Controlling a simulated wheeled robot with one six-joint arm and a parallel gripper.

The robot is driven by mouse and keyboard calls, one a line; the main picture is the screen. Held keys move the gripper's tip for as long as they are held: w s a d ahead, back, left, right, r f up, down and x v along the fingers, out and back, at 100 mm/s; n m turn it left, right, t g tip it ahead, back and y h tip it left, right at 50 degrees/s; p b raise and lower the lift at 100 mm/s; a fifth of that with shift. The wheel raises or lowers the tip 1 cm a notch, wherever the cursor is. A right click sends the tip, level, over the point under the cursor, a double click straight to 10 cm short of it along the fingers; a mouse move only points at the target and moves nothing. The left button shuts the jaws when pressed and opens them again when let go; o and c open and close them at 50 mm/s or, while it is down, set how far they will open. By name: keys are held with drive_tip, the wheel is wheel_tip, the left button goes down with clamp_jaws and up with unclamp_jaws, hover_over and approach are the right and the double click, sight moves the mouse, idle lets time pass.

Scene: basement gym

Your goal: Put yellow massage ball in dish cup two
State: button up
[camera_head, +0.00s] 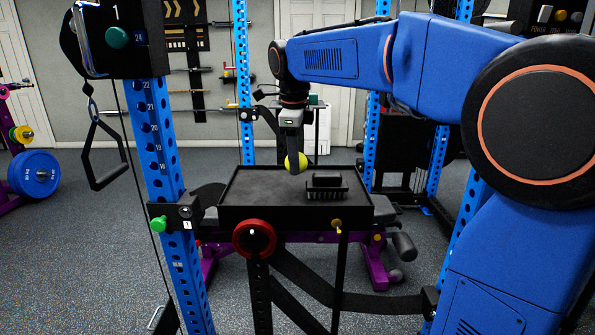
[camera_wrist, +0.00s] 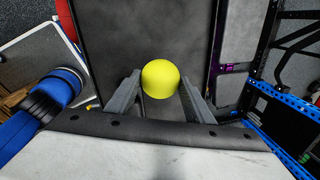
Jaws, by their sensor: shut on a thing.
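The yellow massage ball (camera_head: 301,161) is held at the end of my gripper (camera_head: 294,158), above the back middle of a black tray. In the wrist view the yellow ball (camera_wrist: 160,76) sits between the two grey fingertips of my gripper (camera_wrist: 159,82), with the dark tray floor (camera_wrist: 130,30) beyond it. No dish cup marked two can be read. A red-rimmed round piece (camera_head: 268,238) is at the tray's front.
The black tray (camera_head: 230,212) holds a dark block-like object (camera_head: 326,187) at its right; its left side is clear. A purple-framed bench (camera_head: 375,262) is behind and below. Blue rack posts (camera_head: 166,150) stand left and right, and a handle (camera_head: 105,165) hangs at left.

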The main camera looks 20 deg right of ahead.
drive_tip(key=shift+f, duration=1.9)
drive_tip(key=shift+f, duration=0.1)
drive_tip(key=o, duration=1.1)
drive_tip(key=r, duration=0.4)
drive_tip(key=s+r, duration=0.1)
drive_tip(key=r, duration=0.3)
drive_tip(key=s+a+r, duration=0.1)
drive_tip(key=r, duration=0.3)
drive_tip(key=shift+a, duration=0.1)
